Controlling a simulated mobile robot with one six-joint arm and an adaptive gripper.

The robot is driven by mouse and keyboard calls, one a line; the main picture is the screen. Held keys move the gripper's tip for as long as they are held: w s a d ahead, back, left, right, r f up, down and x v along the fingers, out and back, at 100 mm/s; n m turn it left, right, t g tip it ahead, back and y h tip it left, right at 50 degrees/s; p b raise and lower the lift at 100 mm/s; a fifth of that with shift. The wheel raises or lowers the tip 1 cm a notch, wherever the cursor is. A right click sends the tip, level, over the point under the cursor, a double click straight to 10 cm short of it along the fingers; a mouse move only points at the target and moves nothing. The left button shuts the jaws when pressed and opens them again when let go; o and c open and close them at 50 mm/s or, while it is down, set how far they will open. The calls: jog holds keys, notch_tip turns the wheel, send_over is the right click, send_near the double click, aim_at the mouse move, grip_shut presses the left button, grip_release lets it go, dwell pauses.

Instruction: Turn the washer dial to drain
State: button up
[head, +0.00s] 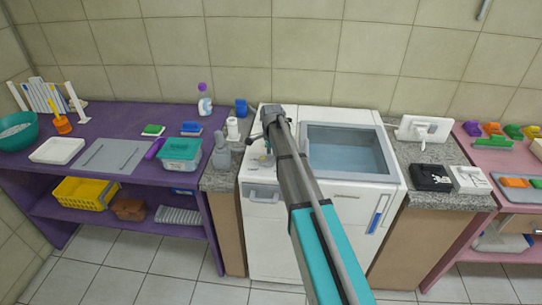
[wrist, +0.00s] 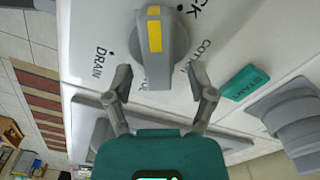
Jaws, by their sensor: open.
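The washer dial (wrist: 165,70) is a grey knob with a yellow stripe, on the white washer top (wrist: 85,20). Its yellow stripe runs up and down in the wrist view, towards the top end of the knob. The word DRAIN (wrist: 98,62) is printed left of the dial. My gripper (wrist: 157,76) is open, with one finger on each side of the dial's lower end. I cannot tell whether the fingers touch it. In the head view my gripper (head: 268,132) is over the left part of the white washer (head: 270,228), and my arm hides the dial.
A teal START button (wrist: 247,82) and another grey knob-like part (wrist: 297,125) lie right of the dial. The washer's open basin (head: 345,150) is right of my arm. Grey and white bottles (head: 221,152) stand on the counter to the left. A purple table (head: 100,125) is further left.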

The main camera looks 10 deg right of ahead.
jog(key=shift+f, duration=0.2)
grip_shut()
dwell(0.4)
jog(key=shift+s+m, duration=0.1)
jog(key=shift+m, duration=0.3)
jog(key=shift+s+m, duration=0.2)
jog(key=shift+m, duration=1)
jog(key=m, duration=0.3)
jog(key=shift+s+a+m, duration=0.1)
jog(key=shift+s+m, duration=0.2)
jog(key=shift+m, duration=0.1)
jog(key=m, duration=0.3)
jog(key=shift+s+a+m, duration=0.15)
jog(key=shift+s+m, duration=0.1)
jog(key=shift+m, duration=0.05)
jog(key=shift+s+a+m, duration=0.1)
jog(key=shift+m, duration=0.8)
jog(key=shift+s+a+m, duration=0.1)
jog(key=shift+m, duration=0.8)
